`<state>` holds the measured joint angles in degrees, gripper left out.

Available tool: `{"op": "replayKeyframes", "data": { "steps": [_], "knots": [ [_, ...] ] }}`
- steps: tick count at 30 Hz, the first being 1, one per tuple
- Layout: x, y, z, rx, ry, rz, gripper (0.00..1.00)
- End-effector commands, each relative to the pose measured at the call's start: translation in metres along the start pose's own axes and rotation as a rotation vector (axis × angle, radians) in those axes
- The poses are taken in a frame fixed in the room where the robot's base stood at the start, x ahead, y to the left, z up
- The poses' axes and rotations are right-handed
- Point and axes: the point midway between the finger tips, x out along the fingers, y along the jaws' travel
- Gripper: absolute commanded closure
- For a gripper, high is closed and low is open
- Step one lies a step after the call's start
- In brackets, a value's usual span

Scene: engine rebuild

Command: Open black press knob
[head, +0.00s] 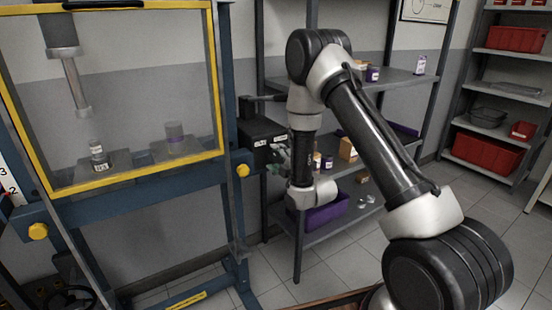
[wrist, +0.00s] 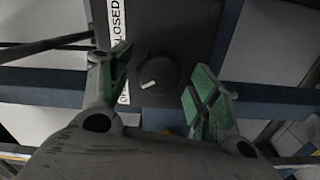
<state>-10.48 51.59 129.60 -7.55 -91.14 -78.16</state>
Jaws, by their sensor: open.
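The black press knob (wrist: 158,76) shows in the wrist view. It is a round dark knob with a short white pointer mark, on the face of a dark valve box. A white label strip (wrist: 116,20) beside it reads "CLOSED" at one end; its other end is partly hidden by a finger. The pointer slants toward the lower left of the picture. My gripper (wrist: 160,90) is open, with one green-padded finger on each side of the knob and gaps between. In the head view my gripper (head: 278,158) is at the black box (head: 262,135) on the press's right side; the knob cannot be made out there.
The blue press frame (head: 228,190) with a yellow-edged guard (head: 215,90) stands at the left. Behind my arm is a grey shelf (head: 400,78) with small jars, boxes and a purple bin (head: 325,212). Red bins (head: 488,150) stand on a far-right rack. The tiled floor between is clear.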

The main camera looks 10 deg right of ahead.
Motion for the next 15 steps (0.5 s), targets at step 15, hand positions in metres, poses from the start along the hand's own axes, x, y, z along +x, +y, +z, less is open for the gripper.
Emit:
{"op": "replayKeyframes", "data": {
  "steps": [15],
  "knots": [
    [-0.101, -0.001, 0.000, 0.001, 0.000, -0.003, 0.38]
  ]
}}
